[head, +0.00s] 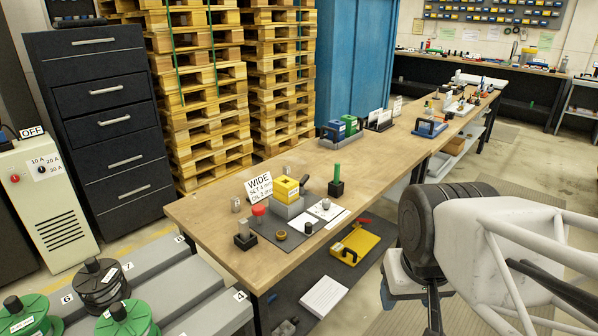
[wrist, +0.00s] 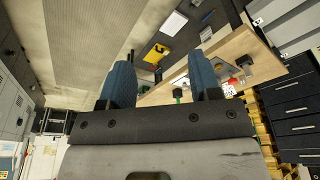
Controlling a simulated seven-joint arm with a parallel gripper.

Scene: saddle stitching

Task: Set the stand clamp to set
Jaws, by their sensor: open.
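I cannot tell for sure which item is the stand clamp, or read its setting. On the near end of the bench, a yellow block (head: 286,189) sits on a grey base, with a red knob (head: 258,210) to its left. Below the bench top lies a yellow device (head: 356,243) with a red lever; a yellow item also shows in the wrist view (wrist: 158,53). My gripper (wrist: 163,85) is open, with two blue-padded fingers apart and nothing held. It is away from the bench items. My arm fills the right of the head view, where the fingertips are not clear.
A card marked WIDE (head: 260,186) stands on the wooden bench (head: 212,218). A green-handled tool (head: 337,174) stands upright in a black block. Floor right of the bench is open.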

